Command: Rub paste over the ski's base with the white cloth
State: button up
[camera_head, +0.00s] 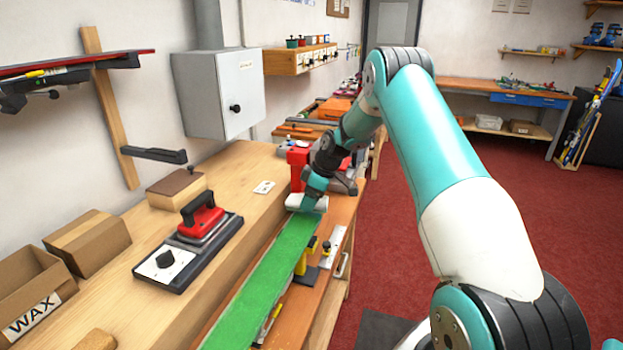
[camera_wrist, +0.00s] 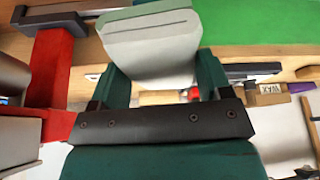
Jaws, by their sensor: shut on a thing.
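The ski lies lengthwise along the bench with its green base (camera_head: 262,289) facing up. Its green surface also shows at the upper right of the wrist view (camera_wrist: 262,22). My gripper (camera_head: 313,193) is at the far end of the visible green base, shut on the white cloth (camera_head: 306,204). In the wrist view the cloth (camera_wrist: 150,48) looks like a folded pale pad between the two dark green fingers. The cloth is at the base's surface there; I cannot tell whether it touches. No paste can be made out on the green.
A red vise (camera_head: 298,158) stands close behind my gripper. A grey wall cabinet (camera_head: 232,92) hangs above. The red floor at right is open.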

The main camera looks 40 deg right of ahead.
jog(key=shift+r+p, duration=1.1)
jog(key=shift+r, duration=1.4)
